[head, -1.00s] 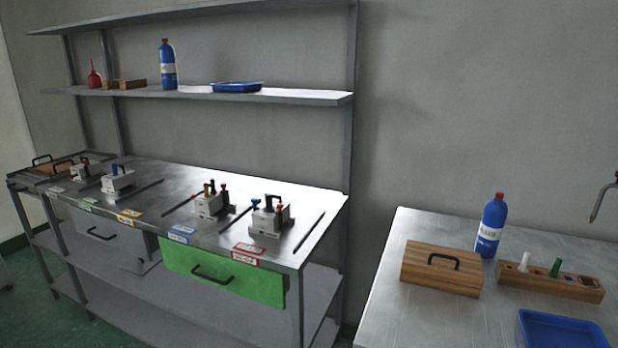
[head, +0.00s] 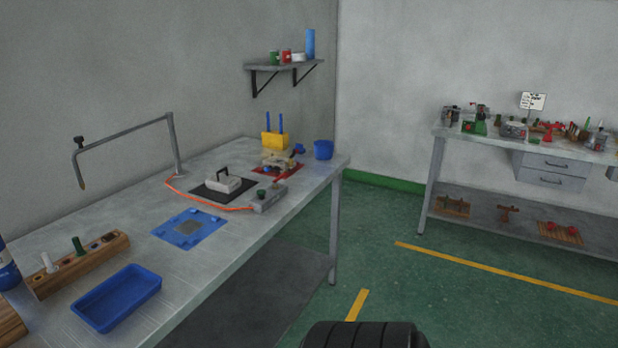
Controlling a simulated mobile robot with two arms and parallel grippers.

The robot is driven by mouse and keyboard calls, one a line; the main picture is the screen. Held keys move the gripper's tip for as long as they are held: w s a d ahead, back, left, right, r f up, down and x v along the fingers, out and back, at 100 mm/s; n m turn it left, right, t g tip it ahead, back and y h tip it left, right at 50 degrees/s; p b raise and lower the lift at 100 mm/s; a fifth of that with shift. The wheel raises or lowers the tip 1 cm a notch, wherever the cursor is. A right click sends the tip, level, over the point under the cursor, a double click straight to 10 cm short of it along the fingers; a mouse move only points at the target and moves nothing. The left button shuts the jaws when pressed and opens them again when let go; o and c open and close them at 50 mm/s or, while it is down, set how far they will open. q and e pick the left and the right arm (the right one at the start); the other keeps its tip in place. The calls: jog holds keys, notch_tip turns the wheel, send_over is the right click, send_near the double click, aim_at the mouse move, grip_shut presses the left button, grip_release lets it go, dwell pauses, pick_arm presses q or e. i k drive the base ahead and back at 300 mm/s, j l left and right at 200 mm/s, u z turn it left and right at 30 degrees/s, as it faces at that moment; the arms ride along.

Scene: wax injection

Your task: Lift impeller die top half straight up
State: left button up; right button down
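No die is clearly marked as the impeller die in this view. A pale grey block with a black handle (head: 222,183) sits on a black mat (head: 240,196) on the metal table; I cannot tell whether it is the impeller die top half. Other metal pieces, one a grey device (head: 514,129), stand on the far right bench, too small to identify. Neither of my grippers is in view.
Green floor (head: 440,290) is open at the right.

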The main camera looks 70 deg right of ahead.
aim_at(219, 182)
jog(key=z, duration=1.85)
jog(key=i+l+u, duration=0.1)
jog(key=i+l, duration=0.1)
jog(key=l, duration=0.05)
